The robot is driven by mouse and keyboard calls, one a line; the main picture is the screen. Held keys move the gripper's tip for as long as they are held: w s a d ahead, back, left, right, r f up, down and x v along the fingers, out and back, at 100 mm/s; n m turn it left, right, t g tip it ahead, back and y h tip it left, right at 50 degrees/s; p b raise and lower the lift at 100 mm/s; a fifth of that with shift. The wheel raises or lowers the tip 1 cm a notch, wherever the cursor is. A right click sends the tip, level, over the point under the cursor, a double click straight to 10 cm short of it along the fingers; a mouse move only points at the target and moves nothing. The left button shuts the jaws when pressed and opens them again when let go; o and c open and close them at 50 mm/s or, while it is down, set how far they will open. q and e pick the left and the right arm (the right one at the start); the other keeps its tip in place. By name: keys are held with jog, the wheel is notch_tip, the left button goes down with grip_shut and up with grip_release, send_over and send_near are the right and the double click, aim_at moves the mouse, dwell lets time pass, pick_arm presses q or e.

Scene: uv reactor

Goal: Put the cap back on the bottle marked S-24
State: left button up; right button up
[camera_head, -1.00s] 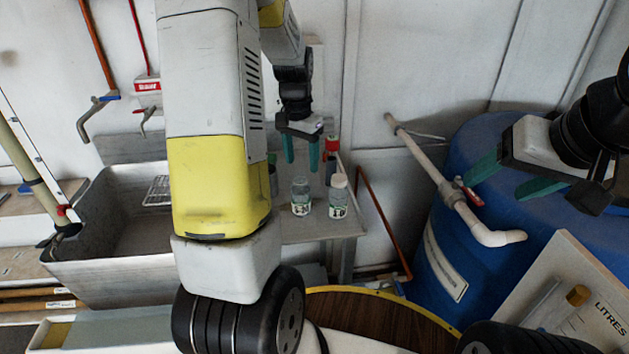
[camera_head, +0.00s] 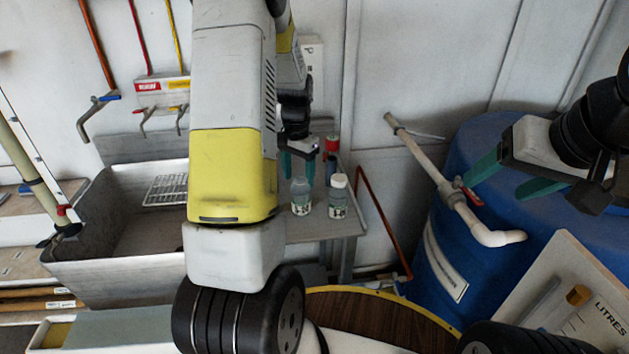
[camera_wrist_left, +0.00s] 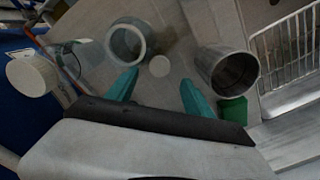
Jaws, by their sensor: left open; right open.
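A clear open bottle (camera_head: 301,197) stands on the side table; in the left wrist view its open mouth (camera_wrist_left: 128,42) shows. A second bottle (camera_head: 338,205) with a white cap (camera_head: 338,181) stands to its right. I cannot read the marks on their labels. A small pale disc (camera_wrist_left: 159,66), which looks like a loose cap, lies beside the open bottle in the left wrist view. My left gripper (camera_head: 298,168) is open and empty, its fingers (camera_wrist_left: 160,84) pointing down on either side of the disc, above it. My right gripper (camera_head: 503,180) is open and empty at the right.
A metal cup (camera_wrist_left: 228,72) stands close to the right finger in the left wrist view, near a green object (camera_wrist_left: 233,110). A red-topped item (camera_head: 331,148) stands behind the bottles. A sink (camera_head: 115,235) with a wire rack (camera_head: 166,190) is left; a blue barrel (camera_head: 440,215) is right.

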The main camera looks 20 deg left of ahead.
pick_arm(q)
jog(key=shift+f, duration=0.1)
notch_tip(320, 180, down, 5)
jog(key=shift+s, duration=0.1)
dwell(0.4)
grip_shut()
